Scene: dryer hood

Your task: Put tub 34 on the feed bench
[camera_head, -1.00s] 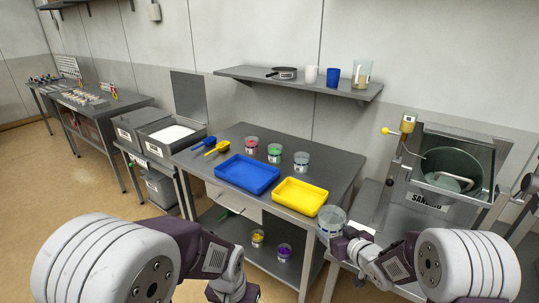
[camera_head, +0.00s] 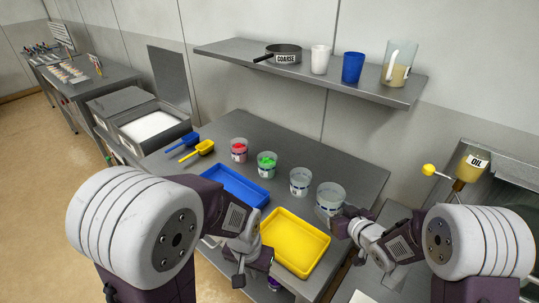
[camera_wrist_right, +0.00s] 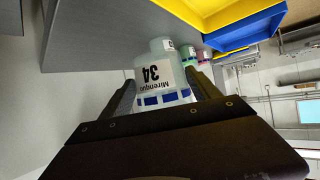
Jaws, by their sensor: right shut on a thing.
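Tub 34 (camera_head: 330,197) is a clear tub at the right end of the grey bench (camera_head: 277,131), in line with the other tubs. In the right wrist view its label "34" (camera_wrist_right: 152,74) shows upside down, with blue bands on the tub. My right gripper (camera_head: 336,214) is shut on it, with a finger on each side (camera_wrist_right: 165,92). The tub looks upright over the bench top; I cannot tell whether it touches it. My left gripper (camera_head: 240,272) hangs in front of the bench by the trays; its fingers are unclear.
A clear tub (camera_head: 300,182), a green-filled tub (camera_head: 267,165) and a red-filled tub (camera_head: 239,151) stand in a row left of tub 34. A yellow tray (camera_head: 296,243) and a blue tray (camera_head: 234,186) lie in front. A shelf (camera_head: 318,78) hangs above. The oil container (camera_head: 470,166) is at right.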

